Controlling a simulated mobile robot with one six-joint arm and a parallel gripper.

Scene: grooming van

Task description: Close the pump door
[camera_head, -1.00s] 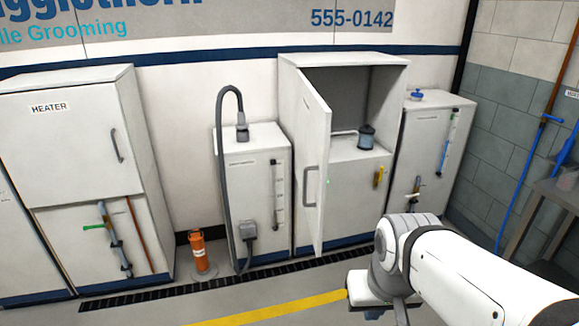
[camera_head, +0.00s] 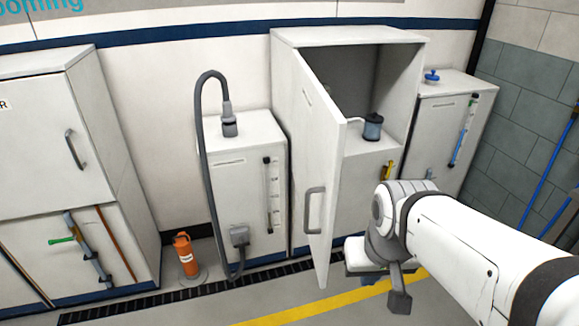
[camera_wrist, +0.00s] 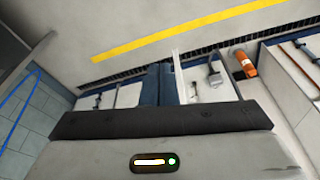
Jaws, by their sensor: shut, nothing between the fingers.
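The pump door (camera_head: 311,160) is a tall white panel with a grey bar handle (camera_head: 314,210). It stands wide open, swung out from the left side of the white pump cabinet (camera_head: 350,38). The cabinet's upper inside is exposed, with a dark cylindrical pump (camera_head: 372,127) on its shelf. My gripper (camera_head: 398,298) is shut and empty, low in front of the cabinet and to the right of the door's free edge, apart from it. In the wrist view, a thin white upright panel (camera_wrist: 179,75) looks like the door seen nearly edge-on.
A hose unit (camera_head: 240,185) stands left of the door, and an orange cylinder (camera_head: 186,255) stands on the floor farther left. A lower cabinet (camera_head: 430,140) with a blue valve is to the right. A yellow line (camera_head: 300,311) crosses clear floor in front.

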